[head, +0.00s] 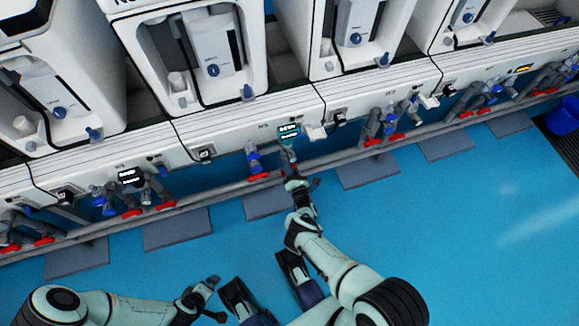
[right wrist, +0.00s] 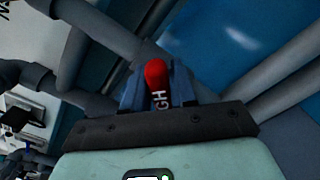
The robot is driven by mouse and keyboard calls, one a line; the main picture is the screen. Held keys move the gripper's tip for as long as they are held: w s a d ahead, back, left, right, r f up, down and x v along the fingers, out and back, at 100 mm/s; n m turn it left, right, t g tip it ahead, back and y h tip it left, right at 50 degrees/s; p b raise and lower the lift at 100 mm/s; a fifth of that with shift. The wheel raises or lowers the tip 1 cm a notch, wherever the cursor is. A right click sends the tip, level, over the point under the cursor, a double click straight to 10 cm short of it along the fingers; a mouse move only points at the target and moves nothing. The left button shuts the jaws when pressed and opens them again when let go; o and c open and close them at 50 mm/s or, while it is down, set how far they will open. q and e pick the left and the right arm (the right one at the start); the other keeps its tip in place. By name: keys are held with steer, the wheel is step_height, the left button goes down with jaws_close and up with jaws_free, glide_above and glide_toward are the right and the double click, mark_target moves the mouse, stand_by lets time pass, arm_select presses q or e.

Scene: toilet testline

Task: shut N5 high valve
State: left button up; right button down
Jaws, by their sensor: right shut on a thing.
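The red handle of the high valve (right wrist: 156,82), with the letters "GH" on it, sits between the blue-grey fingers of my right gripper (right wrist: 158,98) in the right wrist view. The gripper is shut on this handle. In the head view my right gripper (head: 289,165) reaches the pipework under the panel marked N5; it hides most of the valve. Another valve with a red handle (head: 258,176) and blue body is just left of it. My left gripper (head: 214,299) is low over the blue floor, empty, with its fingers apart.
A grey pipe rail (head: 215,189) runs along the front of the test line, with several other red-handled valves (head: 384,140) on both sides. White cabinets (head: 205,60) stand above. Grey floor plates (head: 177,229) lie below. The blue floor (head: 450,230) at right is clear.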

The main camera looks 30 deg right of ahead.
steer(key=m, duration=0.5)
steer(key=shift+d+f+m, duration=0.15)
steer(key=shift+f+m, duration=0.15)
steer(key=shift+f, duration=0.05)
steer(key=shift+s+f+m, duration=0.1)
steer(key=shift+f+m, duration=0.05)
steer(key=shift+m, duration=0.85)
steer(key=shift+f+m, duration=0.1)
steer(key=shift+m, duration=0.9)
steer(key=c, duration=1)
jaws_free()
